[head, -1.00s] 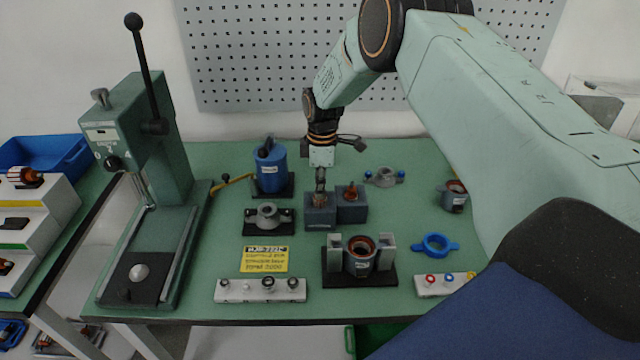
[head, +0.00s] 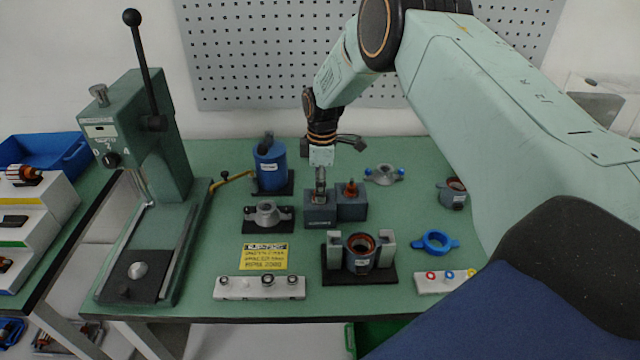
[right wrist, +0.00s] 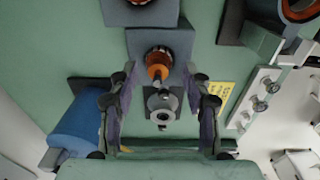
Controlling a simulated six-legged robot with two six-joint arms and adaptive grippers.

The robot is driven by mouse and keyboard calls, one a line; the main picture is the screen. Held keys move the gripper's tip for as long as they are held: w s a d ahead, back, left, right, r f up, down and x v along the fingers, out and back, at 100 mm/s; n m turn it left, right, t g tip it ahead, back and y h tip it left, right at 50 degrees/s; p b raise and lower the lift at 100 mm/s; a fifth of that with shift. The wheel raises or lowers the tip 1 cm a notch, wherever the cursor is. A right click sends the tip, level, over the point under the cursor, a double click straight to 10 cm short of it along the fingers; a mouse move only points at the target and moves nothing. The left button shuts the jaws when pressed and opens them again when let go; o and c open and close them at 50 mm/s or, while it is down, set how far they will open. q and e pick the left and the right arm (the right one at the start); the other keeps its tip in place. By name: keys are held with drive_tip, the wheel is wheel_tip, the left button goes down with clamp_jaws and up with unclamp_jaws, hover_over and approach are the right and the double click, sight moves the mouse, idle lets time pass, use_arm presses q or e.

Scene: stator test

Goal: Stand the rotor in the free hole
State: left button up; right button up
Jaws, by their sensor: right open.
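Two dark grey blocks stand side by side at mid-table. A rotor with a copper winding and grey metal upper part (head: 320,188) stands upright in the left block (head: 319,214). In the right wrist view the rotor winding (right wrist: 158,66) shows at its block (right wrist: 178,40), with a grey ring end nearer the camera. My right gripper (right wrist: 163,98) is open, its fingers apart on either side of the rotor. In the head view the gripper (head: 320,172) is just above the left block. The right block (head: 352,211) holds another copper-coloured part (head: 351,189). My left gripper is not in view.
A blue cylinder (head: 270,168) stands behind on the left, and a bearing housing (head: 267,214) sits left of the blocks. A stator fixture (head: 360,255) is in front. A green press (head: 150,150) stands at far left. A blue ring (head: 435,243) lies right.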

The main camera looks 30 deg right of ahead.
wheel_tip(320, 180, up, 12)
drive_tip(key=shift+s+d, duration=0.15)
drive_tip(key=shift+s, duration=0.05)
idle(1.1)
